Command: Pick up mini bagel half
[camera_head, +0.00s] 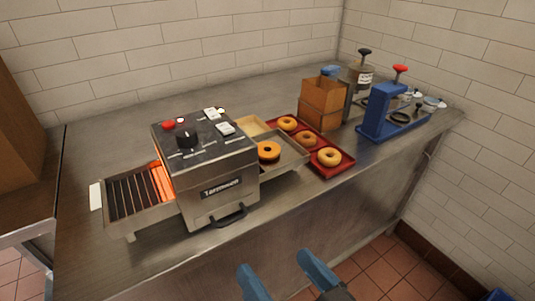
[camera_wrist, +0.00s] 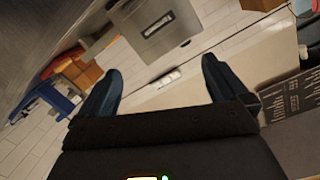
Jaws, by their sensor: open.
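A ring-shaped bagel piece (camera_head: 268,151) with a dark middle lies on the metal side tray of the toaster. Three more bagel pieces lie in a row on a red tray (camera_head: 342,169): one at the back (camera_head: 287,123), one in the middle (camera_head: 306,138) and one at the front (camera_head: 329,156). I cannot tell which is the mini half. My gripper (camera_head: 276,262) is open and empty, low in front of the counter and apart from every bagel. In the wrist view its blue fingers (camera_wrist: 162,68) are spread wide, with no bagel between them.
A conveyor toaster (camera_head: 215,168) with a glowing slot stands at the counter's front, between its rack and the bagels. Brown boxes (camera_head: 322,104), a blue press stand (camera_head: 378,112) and a metal dispenser (camera_head: 358,76) stand to the right. The counter's front edge lies beyond my gripper.

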